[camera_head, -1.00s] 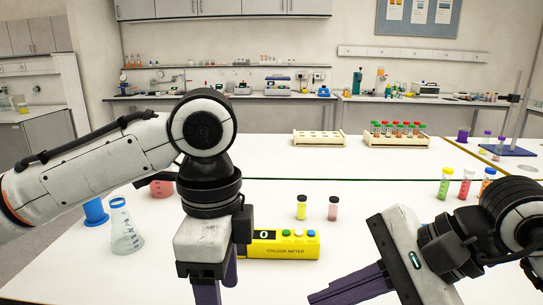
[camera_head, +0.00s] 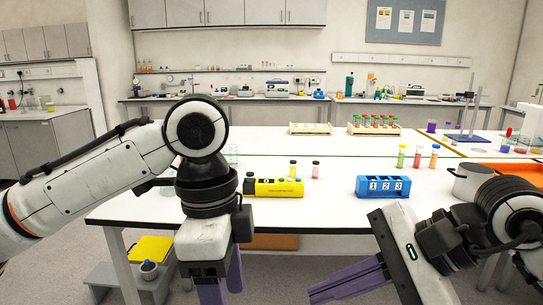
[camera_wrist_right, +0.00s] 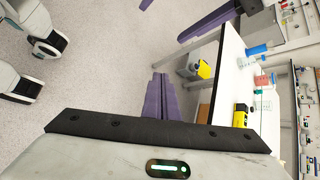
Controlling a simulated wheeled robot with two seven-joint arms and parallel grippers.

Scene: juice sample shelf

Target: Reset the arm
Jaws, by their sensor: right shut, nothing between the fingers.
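My right gripper (camera_head: 318,297) is at the lower right of the head view, in front of the table's front edge. Its purple fingers are together with nothing between them. They also show together in the right wrist view (camera_wrist_right: 160,85), over the floor beside the table. My left gripper (camera_head: 222,285) points down at the bottom of the head view, also in front of the table. Its purple fingers are apart and look empty; the tips are cut off. In the right wrist view, parts of its fingers show at the top (camera_wrist_right: 208,20).
The white table (camera_head: 330,215) carries a yellow meter (camera_head: 278,188), a blue numbered rack (camera_head: 383,187), a metal pot (camera_head: 466,183), several vials and two racks at the back. A grey step (camera_head: 110,275) and a yellow-topped box (camera_head: 150,249) stand low at left. Floor is free in front.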

